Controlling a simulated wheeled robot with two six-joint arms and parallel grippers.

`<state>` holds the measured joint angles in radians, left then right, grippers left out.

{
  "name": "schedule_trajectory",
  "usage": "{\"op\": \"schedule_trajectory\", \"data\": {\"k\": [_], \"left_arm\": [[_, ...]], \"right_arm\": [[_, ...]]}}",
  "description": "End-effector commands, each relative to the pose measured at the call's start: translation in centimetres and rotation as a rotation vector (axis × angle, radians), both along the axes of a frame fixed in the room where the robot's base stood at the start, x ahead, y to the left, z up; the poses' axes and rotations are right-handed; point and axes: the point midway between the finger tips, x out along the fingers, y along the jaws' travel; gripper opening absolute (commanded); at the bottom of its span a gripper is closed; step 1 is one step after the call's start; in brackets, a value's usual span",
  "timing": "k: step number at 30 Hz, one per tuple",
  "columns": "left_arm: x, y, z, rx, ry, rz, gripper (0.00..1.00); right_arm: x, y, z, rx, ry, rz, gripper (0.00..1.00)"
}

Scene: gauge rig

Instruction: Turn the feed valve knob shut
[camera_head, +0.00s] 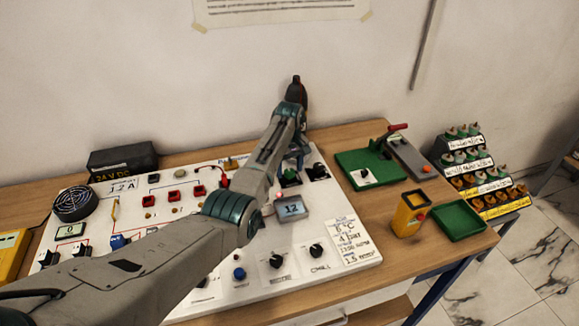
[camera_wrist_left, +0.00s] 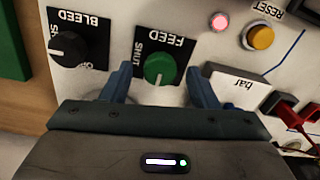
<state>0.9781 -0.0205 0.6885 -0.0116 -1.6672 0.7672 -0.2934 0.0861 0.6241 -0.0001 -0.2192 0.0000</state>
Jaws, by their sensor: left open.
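The feed valve knob is round and green (camera_wrist_left: 160,67), under an upside-down FEED label in the left wrist view. Its white pointer line points toward the bottom of that view, away from the SHUT mark. It also shows in the head view (camera_head: 290,178), partly behind my left arm. My left gripper (camera_wrist_left: 159,74) is open, with its blue fingers on either side of the knob and visible gaps to it. It also shows in the head view (camera_head: 297,160). Contact depth cannot be told. My right gripper is not in view.
The black BLEED knob (camera_wrist_left: 78,48) sits close beside the feed knob. A red light (camera_wrist_left: 219,22), an orange RESET button (camera_wrist_left: 260,37) and a gauge display (camera_head: 291,209) are on the same white panel (camera_head: 330,258). A green tray (camera_head: 459,221) stands right.

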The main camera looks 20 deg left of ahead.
Motion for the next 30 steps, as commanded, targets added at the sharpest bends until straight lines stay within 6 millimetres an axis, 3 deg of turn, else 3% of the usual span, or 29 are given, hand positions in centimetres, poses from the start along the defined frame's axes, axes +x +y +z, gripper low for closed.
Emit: {"op": "schedule_trajectory", "data": {"k": [11,18,19,30], "left_arm": [[0.0,0.0,-0.8,0.0,0.0,0.0,0.54],[0.0,0.0,-0.8,0.0,0.0,0.0,0.11],[0.0,0.0,-0.8,0.0,0.0,0.0,0.09],[0.0,0.0,-0.6,0.0,0.0,-0.063,0.1]], "right_arm": [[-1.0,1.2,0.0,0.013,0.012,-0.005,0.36],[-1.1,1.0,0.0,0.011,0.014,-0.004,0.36],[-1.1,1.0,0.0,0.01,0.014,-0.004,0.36],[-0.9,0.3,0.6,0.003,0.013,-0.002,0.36]]}}
